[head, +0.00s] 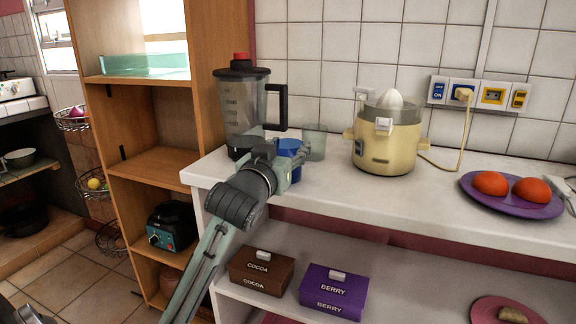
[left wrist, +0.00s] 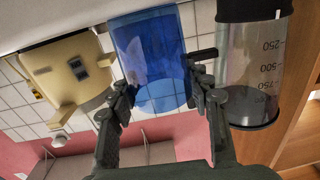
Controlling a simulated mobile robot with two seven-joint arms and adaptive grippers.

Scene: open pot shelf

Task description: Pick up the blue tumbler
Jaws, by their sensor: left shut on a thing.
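The blue tumbler (head: 289,146) is at the left part of the white counter, in front of a clear glass. I cannot tell whether the tumbler's base touches the counter.
A blender (head: 242,108) stands close to the tumbler's left, the clear glass (head: 315,142) just to its right. A cream juicer (head: 386,142) and a purple plate (head: 511,203) with two red-orange items are farther right. Cocoa (head: 261,271) and berry (head: 334,292) boxes sit below.

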